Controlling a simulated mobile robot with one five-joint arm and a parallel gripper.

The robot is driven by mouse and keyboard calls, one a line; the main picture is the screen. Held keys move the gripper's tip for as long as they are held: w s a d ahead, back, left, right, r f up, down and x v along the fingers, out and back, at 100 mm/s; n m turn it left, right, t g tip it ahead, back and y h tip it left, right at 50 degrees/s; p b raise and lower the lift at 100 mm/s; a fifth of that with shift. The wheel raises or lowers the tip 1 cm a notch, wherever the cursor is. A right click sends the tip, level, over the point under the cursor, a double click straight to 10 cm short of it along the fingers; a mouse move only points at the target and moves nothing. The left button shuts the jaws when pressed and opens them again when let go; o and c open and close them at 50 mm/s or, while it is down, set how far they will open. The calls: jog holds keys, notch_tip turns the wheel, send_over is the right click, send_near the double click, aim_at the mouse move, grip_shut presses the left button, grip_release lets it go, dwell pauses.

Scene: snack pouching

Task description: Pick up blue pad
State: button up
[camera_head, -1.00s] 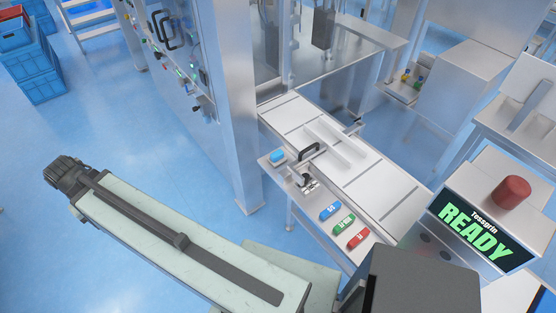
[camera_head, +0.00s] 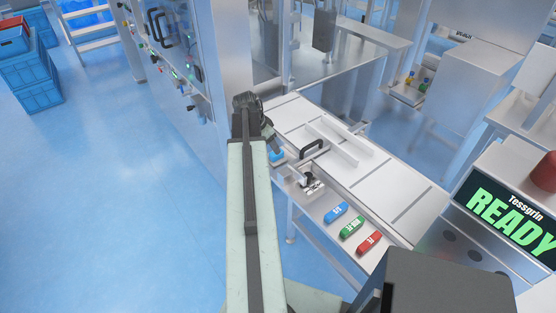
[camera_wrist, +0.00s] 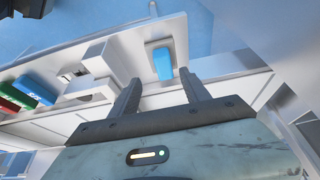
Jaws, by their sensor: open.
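A small blue pad (camera_wrist: 163,63) lies in a shallow grey holder on the side shelf in the wrist view. In the head view the blue pad (camera_head: 277,155) sits at the shelf's far end, partly hidden by my arm. My gripper (camera_wrist: 160,77) is open and empty, its two fingers pointing towards the pad. The pad appears between and just beyond the fingertips, apart from them. In the head view the gripper end (camera_head: 269,136) is above the pad's end of the shelf.
Blue (camera_head: 335,213), green (camera_head: 352,227) and red (camera_head: 369,243) labelled bars lie at the shelf's near end. A metal fixture (camera_head: 310,183) stands between them and the pad. The white conveyor (camera_head: 375,190) with a black handle (camera_head: 312,148) runs alongside. A tall machine post stands behind.

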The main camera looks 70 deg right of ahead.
jog(key=b+x, duration=0.1)
jog(key=x, duration=0.1)
jog(key=b+x, duration=0.4)
jog(key=x, duration=0.1)
jog(key=shift+w+d, duration=0.2)
jog(key=shift+d, duration=0.05)
jog(key=shift+r, duration=0.2)
grip_shut()
